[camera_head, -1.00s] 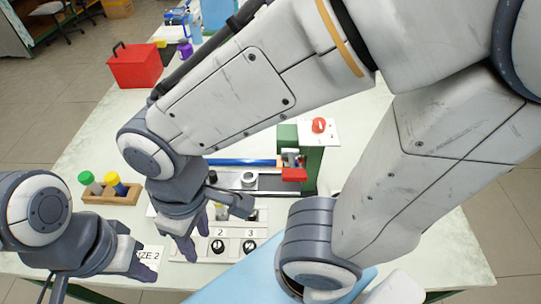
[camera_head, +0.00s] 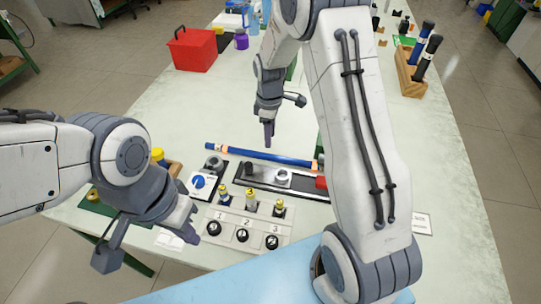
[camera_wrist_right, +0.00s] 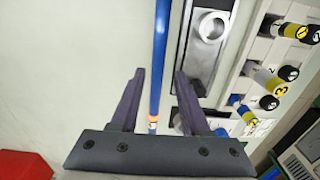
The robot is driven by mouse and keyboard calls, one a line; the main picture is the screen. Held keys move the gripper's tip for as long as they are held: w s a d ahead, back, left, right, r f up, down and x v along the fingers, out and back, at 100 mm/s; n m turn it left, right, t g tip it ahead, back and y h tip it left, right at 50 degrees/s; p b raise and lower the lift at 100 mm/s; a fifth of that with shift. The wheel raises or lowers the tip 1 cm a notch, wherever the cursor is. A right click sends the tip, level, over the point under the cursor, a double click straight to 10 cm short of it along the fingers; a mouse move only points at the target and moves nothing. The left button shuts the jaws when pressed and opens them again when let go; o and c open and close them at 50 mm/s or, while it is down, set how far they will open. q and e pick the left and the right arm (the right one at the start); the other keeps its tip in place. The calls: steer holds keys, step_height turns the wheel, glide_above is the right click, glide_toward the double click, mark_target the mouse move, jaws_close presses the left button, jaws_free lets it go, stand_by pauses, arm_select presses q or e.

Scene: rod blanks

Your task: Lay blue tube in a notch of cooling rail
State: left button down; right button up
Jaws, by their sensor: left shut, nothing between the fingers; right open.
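The blue tube (camera_head: 262,155) lies flat on the table behind a long dark fixture; it also shows in the right wrist view (camera_wrist_right: 159,55), with an orange-and-white band near one end. My right gripper (camera_head: 268,138) is open and empty above the tube. In the right wrist view the tube runs between the lines of my two right fingers (camera_wrist_right: 160,76), apart from both. My left gripper (camera_head: 190,228) is shut and empty at the front left, beside the numbered panel. I cannot identify the cooling rail or its notches for certain.
The dark fixture (camera_head: 240,182) with a silver ring (camera_head: 283,178) lies just in front of the tube. A red box (camera_head: 194,50) stands at the back. A wooden rack (camera_head: 410,78) stands far right. Table left of the tube is clear.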

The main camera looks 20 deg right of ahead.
mark_target(269, 155)
step_height(269, 155, down, 4)
steer(key=shift+r, duration=0.2)
steer(key=shift+w+a+f+p, duration=0.1)
steer(key=shift+f+p, duration=0.35)
steer(key=shift+f, duration=0.95)
steer(key=shift+w+f+p, duration=0.1)
steer(key=shift+f+p, duration=0.3)
steer(key=shift+f, duration=0.95)
jaws_close()
